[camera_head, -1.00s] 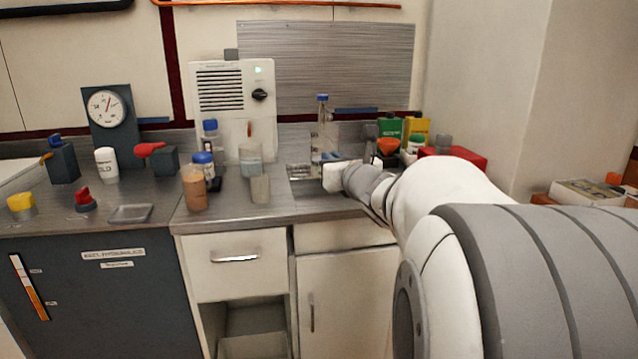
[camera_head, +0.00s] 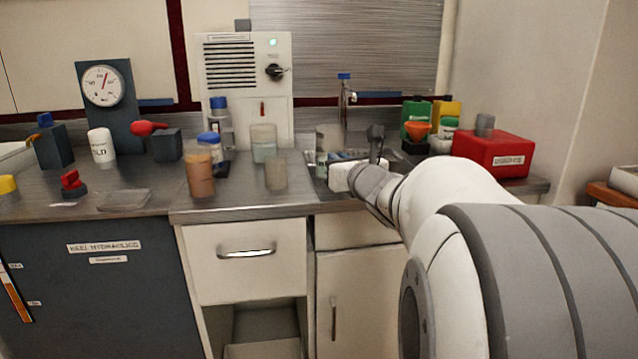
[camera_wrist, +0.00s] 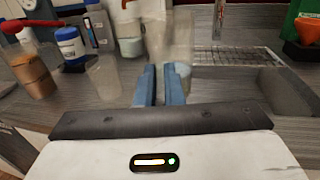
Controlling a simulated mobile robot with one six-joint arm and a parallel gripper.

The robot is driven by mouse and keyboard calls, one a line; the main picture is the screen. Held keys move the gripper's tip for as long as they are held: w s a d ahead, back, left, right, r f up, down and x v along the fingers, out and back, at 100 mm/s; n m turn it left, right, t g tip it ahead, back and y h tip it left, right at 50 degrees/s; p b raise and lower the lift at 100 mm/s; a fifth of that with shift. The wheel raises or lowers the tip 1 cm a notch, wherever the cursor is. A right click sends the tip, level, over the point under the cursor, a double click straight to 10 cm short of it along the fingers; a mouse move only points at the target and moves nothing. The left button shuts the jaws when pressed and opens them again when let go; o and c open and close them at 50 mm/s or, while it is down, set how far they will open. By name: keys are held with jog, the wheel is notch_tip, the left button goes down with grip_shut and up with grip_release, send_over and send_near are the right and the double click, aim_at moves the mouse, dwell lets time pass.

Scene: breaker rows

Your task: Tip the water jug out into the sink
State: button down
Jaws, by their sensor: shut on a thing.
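A translucent, greyish water jug (camera_head: 328,138) stands up from my gripper (camera_head: 345,157) over the left part of the sink (camera_head: 312,170). In the wrist view my gripper's blue fingers (camera_wrist: 160,85) are shut on the jug (camera_wrist: 168,40), which looks roughly upright. The jug is faint, so its contents and water level cannot be told. The sink basin (camera_wrist: 235,88) shows to the right of the fingers in the wrist view. My wrist hides much of the sink in the head view.
A red box (camera_head: 492,153) and an orange funnel (camera_head: 418,129) are at right.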

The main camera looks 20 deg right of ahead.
aim_at(341, 144)
jog(key=shift+d+f+b, duration=0.15)
jog(key=shift+f+b, duration=0.2)
jog(key=shift+f, duration=0.3)
jog(key=r+p, duration=0.1)
jog(key=p, duration=0.1)
jog(key=shift+s+d+r+m+p, duration=0.1)
jog(key=shift+s+d+m+p, duration=0.05)
jog(key=shift+m+p, duration=0.15)
jog(key=m+p, duration=0.1)
jog(key=p, duration=0.2)
jog(key=d+r+m+p, duration=0.1)
jog(key=p, duration=0.3)
jog(key=r+m+g+p, duration=0.1)
jog(key=p, duration=0.3)
jog(key=shift+w+d+r, duration=0.2)
jog(key=shift+w+d, duration=0.05)
jog(key=shift+d, duration=0.15)
jog(key=d+m+p, duration=0.1)
jog(key=p, duration=0.4)
jog(key=d+m+g+y+p, duration=0.1)
jog(key=m+p, duration=0.1)
jog(key=p, duration=0.2)
jog(key=w+d+m+p, duration=0.1)
jog(key=p, duration=0.4)
jog(key=shift+d+m+g+p, duration=0.15)
jog(key=shift+m+g+p, duration=0.15)
jog(key=shift+p, duration=0.05)
jog(key=shift+d+m+y+p, duration=0.15)
jog(key=shift+m+y+p, duration=0.4)
jog(key=shift+p, duration=0.95)
